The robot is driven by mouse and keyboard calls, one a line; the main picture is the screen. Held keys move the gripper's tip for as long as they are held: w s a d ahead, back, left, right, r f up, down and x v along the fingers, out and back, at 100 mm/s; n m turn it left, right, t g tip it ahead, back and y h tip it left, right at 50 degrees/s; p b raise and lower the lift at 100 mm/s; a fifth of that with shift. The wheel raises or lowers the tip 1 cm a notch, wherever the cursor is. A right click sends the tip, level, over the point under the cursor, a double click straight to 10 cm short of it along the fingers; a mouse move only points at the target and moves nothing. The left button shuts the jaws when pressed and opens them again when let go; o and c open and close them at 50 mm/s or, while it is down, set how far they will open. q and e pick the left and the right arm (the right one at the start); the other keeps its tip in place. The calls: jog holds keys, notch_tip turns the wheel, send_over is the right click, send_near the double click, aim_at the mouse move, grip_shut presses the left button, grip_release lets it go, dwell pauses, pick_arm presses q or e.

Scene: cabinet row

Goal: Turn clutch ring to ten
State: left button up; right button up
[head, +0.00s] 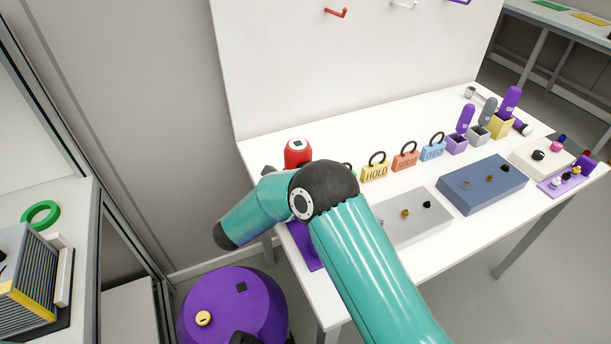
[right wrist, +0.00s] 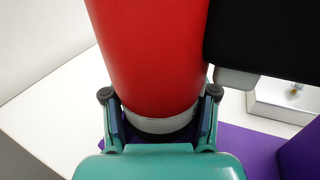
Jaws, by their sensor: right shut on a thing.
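A red tool (head: 298,152) shows at the left end of the white table in the head view, with its lower part hidden behind my right arm. In the right wrist view its red tapered body (right wrist: 150,50) fills the upper middle. A light grey ring (right wrist: 160,124), which looks like the clutch ring, sits at the near end of the body. My right gripper (right wrist: 160,94) is shut, with one finger on each side at the ring. No numbers or marks on the ring can be read. My left gripper is not in view.
A black block (right wrist: 265,40) is right beside the red body. A purple mat (head: 303,246) lies at the table's left end. Yellow HOLD (head: 375,173), orange (head: 405,162) and blue (head: 432,151) padlocks stand to the right. Grey (head: 418,228) and blue (head: 484,187) panels lie nearby.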

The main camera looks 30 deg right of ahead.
jog(key=o, duration=1)
jog(key=v, duration=1.2)
jog(key=shift+o, duration=0.3)
